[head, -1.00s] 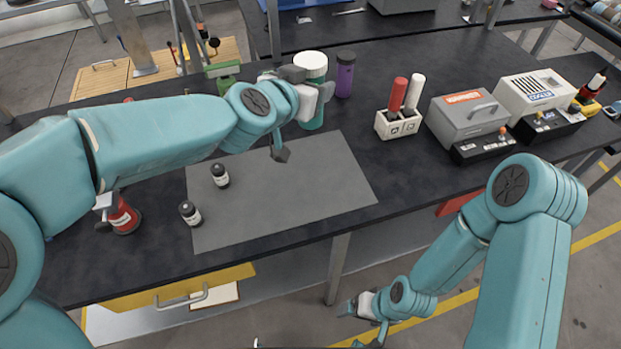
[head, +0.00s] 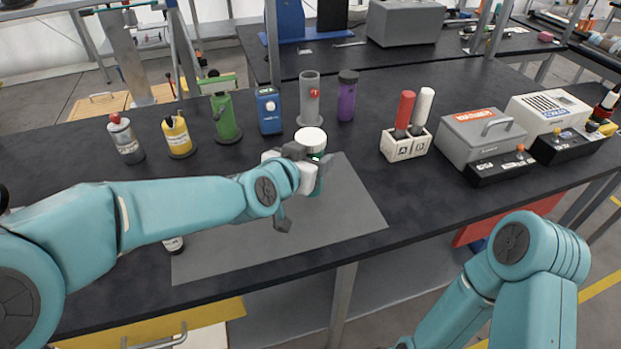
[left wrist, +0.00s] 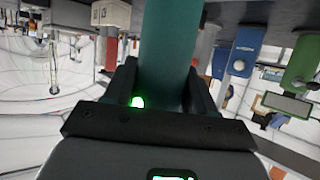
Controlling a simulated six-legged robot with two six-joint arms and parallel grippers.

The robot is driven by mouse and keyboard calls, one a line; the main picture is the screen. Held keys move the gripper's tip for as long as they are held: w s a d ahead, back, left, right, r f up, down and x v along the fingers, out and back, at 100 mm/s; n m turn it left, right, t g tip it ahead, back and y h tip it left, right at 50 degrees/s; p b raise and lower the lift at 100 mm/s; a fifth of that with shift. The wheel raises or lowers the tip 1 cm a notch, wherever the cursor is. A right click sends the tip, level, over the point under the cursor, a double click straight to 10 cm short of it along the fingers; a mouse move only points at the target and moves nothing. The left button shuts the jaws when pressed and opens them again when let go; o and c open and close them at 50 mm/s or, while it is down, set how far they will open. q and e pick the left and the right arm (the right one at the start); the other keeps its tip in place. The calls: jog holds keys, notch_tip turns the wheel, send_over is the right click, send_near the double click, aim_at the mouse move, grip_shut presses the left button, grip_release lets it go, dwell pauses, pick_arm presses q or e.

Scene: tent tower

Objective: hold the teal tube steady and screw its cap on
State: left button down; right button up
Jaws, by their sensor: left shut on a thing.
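The teal tube (head: 319,184) stands upright in my left gripper (head: 312,168), over the grey mat. A white cap (head: 311,138) sits at its top; I cannot tell how tightly it is seated. My left gripper is shut around the tube's side, below the cap, and hides much of the tube. In the left wrist view the teal tube (left wrist: 168,55) runs between the two dark fingers (left wrist: 168,88). I cannot tell whether the tube's foot touches the mat. My right arm shows at the lower right, but its gripper is outside the view.
The grey mat (head: 345,215) is bare on its right. Behind stand a green tube (head: 224,118), a blue device (head: 268,112), a grey tube (head: 310,95) and a purple tube (head: 347,98). A white holder (head: 405,145) stands right.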

pick_arm(q)
jog(key=shift+f+b, duration=0.9)
jog(key=shift+f, duration=1.2)
jog(key=shift+f, duration=0.15)
jog(key=shift+c, duration=1.8)
grip_release()
